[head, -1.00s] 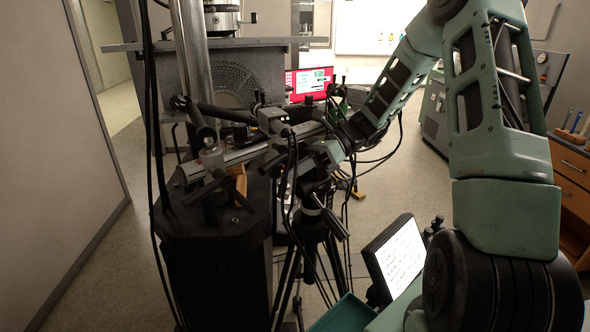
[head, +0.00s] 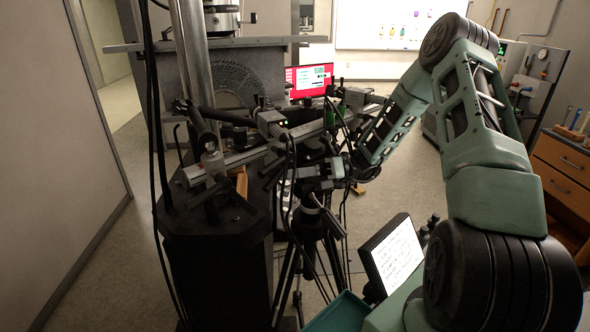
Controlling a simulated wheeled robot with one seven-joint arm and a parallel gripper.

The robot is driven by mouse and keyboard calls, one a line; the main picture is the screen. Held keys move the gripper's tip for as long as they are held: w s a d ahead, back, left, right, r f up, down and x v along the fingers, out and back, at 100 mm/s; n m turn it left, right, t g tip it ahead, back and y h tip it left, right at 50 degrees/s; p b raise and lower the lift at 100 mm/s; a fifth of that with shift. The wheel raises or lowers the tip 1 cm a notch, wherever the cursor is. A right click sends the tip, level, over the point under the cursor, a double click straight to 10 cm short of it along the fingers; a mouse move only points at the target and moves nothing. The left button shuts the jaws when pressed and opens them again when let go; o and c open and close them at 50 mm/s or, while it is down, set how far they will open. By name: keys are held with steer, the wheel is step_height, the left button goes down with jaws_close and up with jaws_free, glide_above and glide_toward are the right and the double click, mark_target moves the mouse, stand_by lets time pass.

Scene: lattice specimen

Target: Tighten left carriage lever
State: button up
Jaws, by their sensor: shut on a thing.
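A silver rail (head: 240,154) runs slantwise above a black tripod (head: 310,225). A grey camera-like unit (head: 271,123) sits over the rail's middle. A pale clamp block (head: 213,163) stands near the rail's left end, with black handles (head: 208,196) below it. My gripper (head: 285,174) reaches in from the right, just below the rail and in front of the tripod head. It is shut on a small dark lever-like part. The fingertips are small and dark against the tripod head, so I cannot tell which carriage this part belongs to.
Black cables hang around the tripod and beside the metal column (head: 195,70) at left. A dark pedestal (head: 218,262) stands below the rail's left end. A tilted white screen (head: 397,255) and a teal tray (head: 340,313) are at the lower front.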

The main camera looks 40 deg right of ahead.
steer(key=shift+w+a+f+y, duration=0.2)
steer(key=shift+f+y, duration=0.05)
steer(key=shift+y, duration=0.15)
jaws_close()
steer(key=o, duration=0.9)
jaws_free()
steer(key=shift+w, duration=0.1)
steer(key=shift+r, duration=0.1)
steer(key=shift+d, duration=0.2)
steer(key=v, duration=0.6)
steer(key=shift+w, duration=0.2)
steer(key=shift+s, duration=0.1)
